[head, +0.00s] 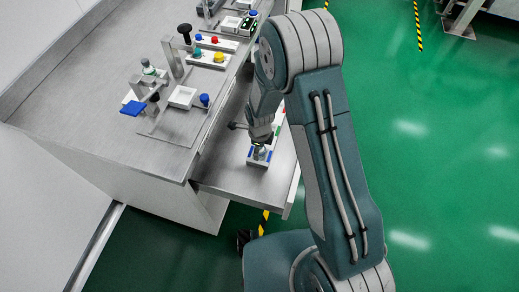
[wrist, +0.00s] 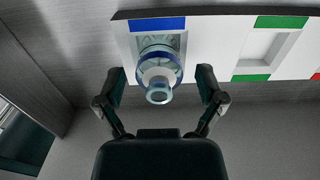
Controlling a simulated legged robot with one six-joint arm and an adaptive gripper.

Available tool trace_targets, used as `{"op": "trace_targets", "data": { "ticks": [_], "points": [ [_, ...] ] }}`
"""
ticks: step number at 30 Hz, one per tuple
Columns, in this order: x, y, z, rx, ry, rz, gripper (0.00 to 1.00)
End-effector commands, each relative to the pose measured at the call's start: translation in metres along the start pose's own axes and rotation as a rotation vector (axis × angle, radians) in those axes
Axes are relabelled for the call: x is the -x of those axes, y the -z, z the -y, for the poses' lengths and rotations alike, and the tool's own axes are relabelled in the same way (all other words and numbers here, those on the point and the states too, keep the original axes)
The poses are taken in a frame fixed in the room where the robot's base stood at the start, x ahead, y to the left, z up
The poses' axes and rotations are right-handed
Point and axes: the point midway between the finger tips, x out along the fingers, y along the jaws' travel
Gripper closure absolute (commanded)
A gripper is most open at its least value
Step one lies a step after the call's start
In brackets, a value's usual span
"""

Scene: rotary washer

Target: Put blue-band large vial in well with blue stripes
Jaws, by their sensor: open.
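The large vial (wrist: 158,76), clear with a blue band and a pale neck, appears upright in the wrist view. Its base appears to be inside the well with blue stripes (wrist: 157,24) at the left end of a white rack (wrist: 215,50). How deep it sits cannot be told. My gripper (wrist: 160,80) is open, with one finger on each side of the vial and visible gaps between. In the head view, my gripper (head: 262,137) is just above the vial (head: 260,152), partly hiding it. The well's near stripe is largely hidden by the vial.
In the wrist view, an empty well with green stripes (wrist: 268,46) lies to the right, with a red mark (wrist: 315,76) beyond. In the head view, the rack is on a lower shelf (head: 223,174) beside the counter (head: 90,105), which holds several instruments and coloured caps.

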Motion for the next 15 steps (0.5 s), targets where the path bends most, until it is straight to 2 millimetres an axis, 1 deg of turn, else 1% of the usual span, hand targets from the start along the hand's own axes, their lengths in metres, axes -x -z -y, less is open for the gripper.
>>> {"op": "trace_targets", "data": {
  "ticks": [1,9,15],
  "points": [
    [0.01,-0.001,0.001,0.0,0.003,0.002,0.11],
    [0.063,-0.001,0.001,0.0,0.004,0.003,0.11],
    [0.096,0.0,0.0,0.0,0.002,0.001,0.11]
  ]
}}
